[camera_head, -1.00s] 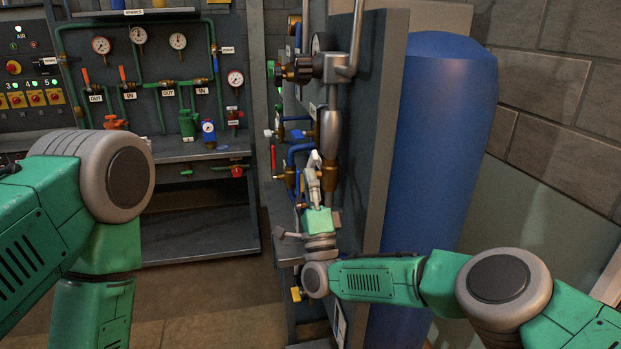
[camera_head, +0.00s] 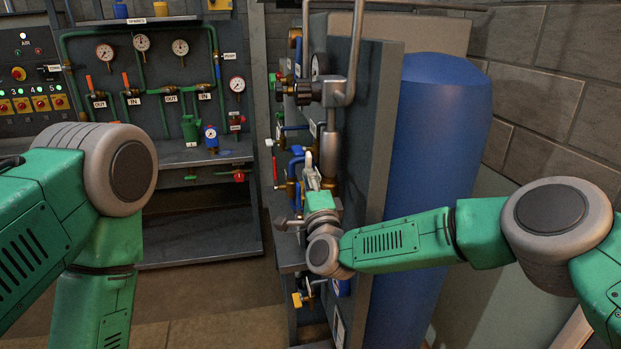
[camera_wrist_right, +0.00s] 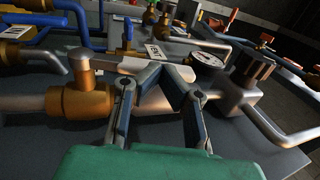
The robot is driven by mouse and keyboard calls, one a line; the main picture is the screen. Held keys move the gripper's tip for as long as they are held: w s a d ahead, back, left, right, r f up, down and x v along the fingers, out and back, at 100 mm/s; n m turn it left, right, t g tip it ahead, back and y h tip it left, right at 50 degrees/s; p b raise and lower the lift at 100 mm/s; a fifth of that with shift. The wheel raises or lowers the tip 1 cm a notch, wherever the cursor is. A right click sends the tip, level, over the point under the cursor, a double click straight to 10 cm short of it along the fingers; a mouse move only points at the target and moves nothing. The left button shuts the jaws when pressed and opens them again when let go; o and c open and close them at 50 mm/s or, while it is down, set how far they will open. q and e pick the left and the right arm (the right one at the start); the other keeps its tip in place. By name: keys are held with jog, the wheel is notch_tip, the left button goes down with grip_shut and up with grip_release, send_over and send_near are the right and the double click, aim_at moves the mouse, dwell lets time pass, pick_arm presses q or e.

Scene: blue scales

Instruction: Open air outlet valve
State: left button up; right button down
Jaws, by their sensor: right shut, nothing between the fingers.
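My right gripper (camera_wrist_right: 162,72) is at the side panel. In the right wrist view its fingers bend inward and their tips come close together over a steel pipe (camera_wrist_right: 50,103), with nothing held. A brass valve body (camera_wrist_right: 80,102) is left of the fingers, and a pale lever-like part (camera_wrist_right: 155,68) lies just beyond the tips; I cannot tell if they touch. A label (camera_wrist_right: 158,53) stands behind, hard to read. In the head view the right gripper (camera_head: 309,168) hides part of the brass fittings. Which valve is the air outlet is unclear. My left gripper is out of view.
A blue tank (camera_head: 435,160) stands behind the side panel (camera_head: 375,130). A black knob (camera_head: 305,93) is above my right gripper. A red lever (camera_head: 274,163) and blue pipes are left of it. The gauge bench (camera_head: 200,155) stands at the back left.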

jog(key=shift+w+a+r+g+b, duration=0.1)
jog(key=shift+w+r+g+b, duration=0.3)
jog(key=shift+w+g+b, duration=0.35)
jog(key=shift+w+r, duration=0.15)
jog(key=shift+w, duration=0.05)
